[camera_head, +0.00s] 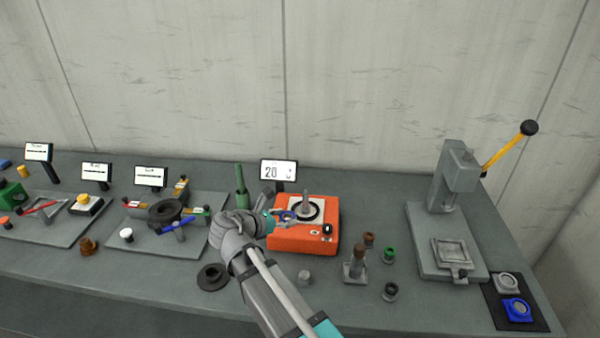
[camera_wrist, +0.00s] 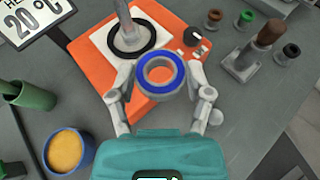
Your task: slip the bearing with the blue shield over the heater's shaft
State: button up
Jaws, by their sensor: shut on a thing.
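The bearing with the blue shield (camera_wrist: 161,58) is between the two fingers of my gripper (camera_wrist: 160,74), which is shut on it. Its open hole faces the wrist camera, and orange shows through it. In the head view the bearing (camera_head: 287,216) and my gripper (camera_head: 280,217) are at the left part of the orange heater (camera_head: 290,240). The heater's upright grey shaft (camera_head: 306,199) rises from a white plate with a black ring. In the wrist view the shaft (camera_wrist: 124,20) stands beyond the bearing, up and left. The bearing is apart from the shaft, not around it.
A display reading 20 °C (camera_head: 278,171) stands behind the heater. A green cylinder (camera_head: 242,187) stands behind my gripper. Right of the heater are several small bushings (camera_head: 389,254) and a stand with a brown top (camera_head: 356,265). A press (camera_head: 455,185) is farther right.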

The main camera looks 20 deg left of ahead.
jog(key=w+r+m+h+p, duration=0.1)
jog(key=w+r+p, duration=0.2)
jog(key=w, duration=0.3)
jog(key=w+r+m+g+h+p, duration=0.1)
jog(key=w+r+p, duration=0.2)
jog(key=w, duration=0.4)
jog(key=shift+d+m+g+h, duration=0.25)
jog(key=shift+m+g+h, duration=0.05)
jog(key=shift+h, duration=0.1)
jog(key=shift+w+f+b, duration=0.1)
jog(key=shift+f+b, duration=0.15)
jog(key=shift+b, duration=0.05)
jog(key=shift+f+b, duration=5.2)
jog(key=shift+f, duration=0.1)
jog(key=o, duration=1.2)
